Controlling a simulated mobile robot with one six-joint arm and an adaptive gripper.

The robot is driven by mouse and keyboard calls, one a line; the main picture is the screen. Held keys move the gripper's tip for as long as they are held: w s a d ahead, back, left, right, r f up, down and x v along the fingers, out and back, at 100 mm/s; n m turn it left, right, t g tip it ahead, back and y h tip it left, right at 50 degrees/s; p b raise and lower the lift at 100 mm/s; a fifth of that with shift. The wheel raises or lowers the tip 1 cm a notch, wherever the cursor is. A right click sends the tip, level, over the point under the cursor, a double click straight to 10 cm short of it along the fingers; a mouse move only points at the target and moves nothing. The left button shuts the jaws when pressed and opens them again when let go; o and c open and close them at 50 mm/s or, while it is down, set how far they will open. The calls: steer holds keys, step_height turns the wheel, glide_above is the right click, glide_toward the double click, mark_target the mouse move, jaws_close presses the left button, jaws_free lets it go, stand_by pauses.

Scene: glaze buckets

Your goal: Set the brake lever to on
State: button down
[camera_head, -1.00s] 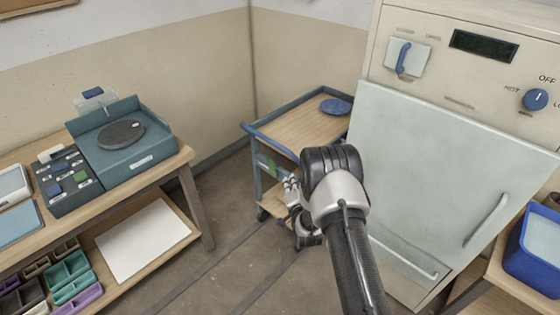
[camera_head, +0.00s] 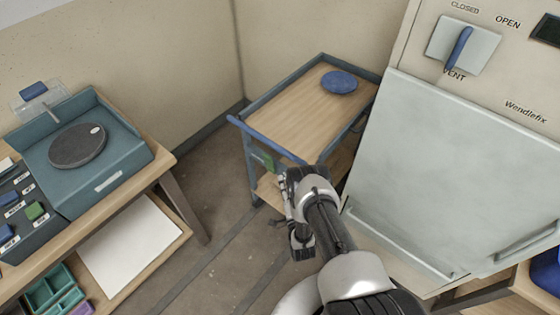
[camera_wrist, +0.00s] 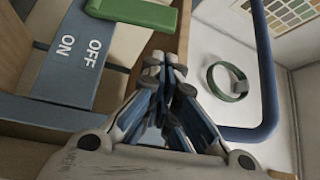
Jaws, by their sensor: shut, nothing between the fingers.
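The green brake lever (camera_wrist: 132,12) shows at the top of the wrist view, beside the OFF word on a blue-grey plate (camera_wrist: 75,55) that reads OFF and ON. The lever lies on the OFF side, away from ON. In the head view the small green lever (camera_head: 263,160) is on the left end of the blue-framed cart (camera_head: 262,127). My gripper (camera_wrist: 165,62) is shut and empty, its fingertips just below and right of the lever in the wrist view. I see no clear contact. In the head view my wrist partly hides the fingers.
The cart's blue handle rail (camera_wrist: 262,75) curves close to the right of my fingers. A blue disc (camera_head: 338,82) rests on the cart top. The kiln (camera_head: 440,180) stands right, a bench (camera_head: 165,165) left, with floor between.

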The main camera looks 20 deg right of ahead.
mark_target(269, 164)
steer(key=w+r+b, duration=0.1)
steer(key=w+b, duration=0.1)
steer(key=w, duration=0.6)
steer(key=shift+w+r+b, duration=0.15)
steer(key=shift+w+b, duration=0.2)
steer(key=shift+b, duration=0.05)
steer(key=shift+d, duration=0.1)
